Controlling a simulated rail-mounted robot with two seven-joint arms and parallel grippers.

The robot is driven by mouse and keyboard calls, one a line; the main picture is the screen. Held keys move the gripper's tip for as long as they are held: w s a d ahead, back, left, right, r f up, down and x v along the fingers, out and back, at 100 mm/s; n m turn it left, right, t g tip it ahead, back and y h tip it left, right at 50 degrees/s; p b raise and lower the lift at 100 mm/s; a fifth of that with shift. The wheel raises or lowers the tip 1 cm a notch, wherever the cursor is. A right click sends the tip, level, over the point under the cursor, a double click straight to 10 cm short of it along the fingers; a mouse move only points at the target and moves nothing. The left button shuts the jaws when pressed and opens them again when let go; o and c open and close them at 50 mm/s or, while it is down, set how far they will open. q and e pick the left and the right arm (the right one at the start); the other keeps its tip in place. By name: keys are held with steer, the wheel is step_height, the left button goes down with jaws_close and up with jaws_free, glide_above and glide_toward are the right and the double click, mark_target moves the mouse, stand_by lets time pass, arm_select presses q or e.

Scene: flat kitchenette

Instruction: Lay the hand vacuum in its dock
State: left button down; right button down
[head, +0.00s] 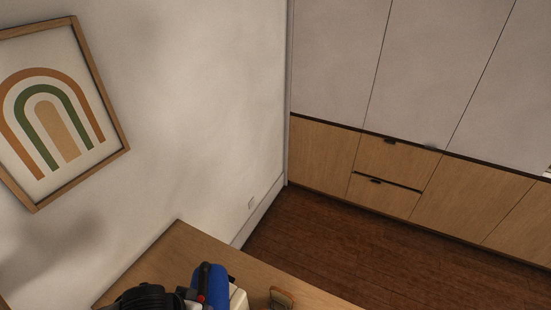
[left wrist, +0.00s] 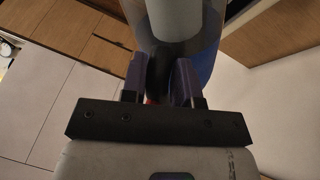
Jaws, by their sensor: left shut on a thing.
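The hand vacuum (head: 210,287) shows at the bottom edge of the head view, with a blue body, a black handle and a small red spot. In the left wrist view the vacuum (left wrist: 180,22) fills the top middle, with a grey and clear blue body. My left gripper (left wrist: 159,78) is shut on its black handle, one finger on each side. A cream block (head: 238,298) shows just right of the vacuum in the head view, partly hidden. It may be the dock; I cannot tell whether the vacuum touches it. My right gripper is not in view.
A wooden tabletop (head: 180,240) lies at the bottom, against the wall. A small brown object (head: 281,298) is on it, right of the cream block. A framed rainbow picture (head: 60,115) hangs on the left wall. Wood-front drawers (head: 390,175) stand beyond open brown floor (head: 330,240).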

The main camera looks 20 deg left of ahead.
arm_select(q)
steer(key=w+d+r, duration=0.2)
steer(key=w+r, duration=0.2)
steer(key=r, duration=0.4)
steer(key=w+d+r+m, duration=0.1)
steer(key=w+d+r, duration=0.2)
steer(key=r, duration=0.4)
steer(key=shift+w+d+r+m+h, duration=0.3)
steer(key=shift+w+r+h, duration=0.1)
steer(key=shift+w, duration=0.4)
steer(key=shift+a, duration=0.1)
